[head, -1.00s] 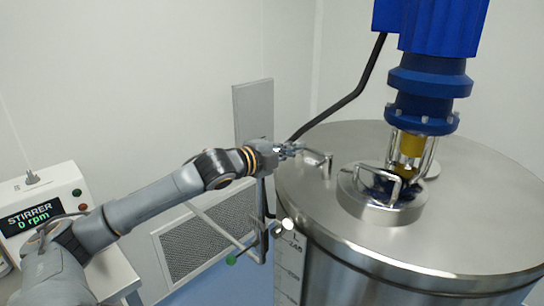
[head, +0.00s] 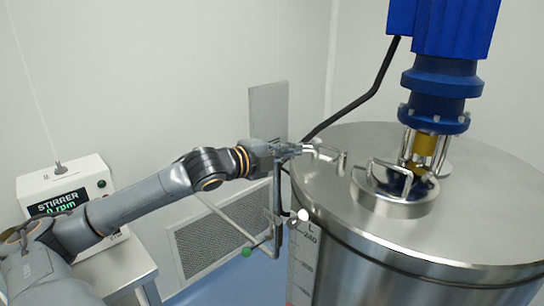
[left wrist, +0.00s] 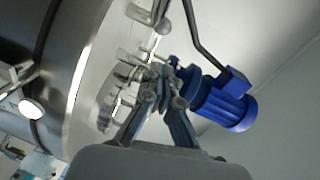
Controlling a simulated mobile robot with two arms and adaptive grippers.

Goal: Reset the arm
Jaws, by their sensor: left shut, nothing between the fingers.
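My left arm reaches in from the left in the head view. My left gripper (head: 308,149) is shut and empty at the left rim of the steel tank, close to a small bent metal handle (head: 330,153) on the lid. I cannot tell whether it touches that handle. In the left wrist view the gripper's fingers (left wrist: 160,85) come together at the tips, with the tank lid to their left and the blue motor (left wrist: 222,100) to their right. My right gripper is not in view.
The steel tank (head: 400,250) fills the right, with a hatch (head: 395,205) and blue stirrer drive (head: 440,75) on top. A stirrer control box (head: 85,180) stands at the left. A pipe with a green handle (head: 248,252) is below my arm. The upper left is clear.

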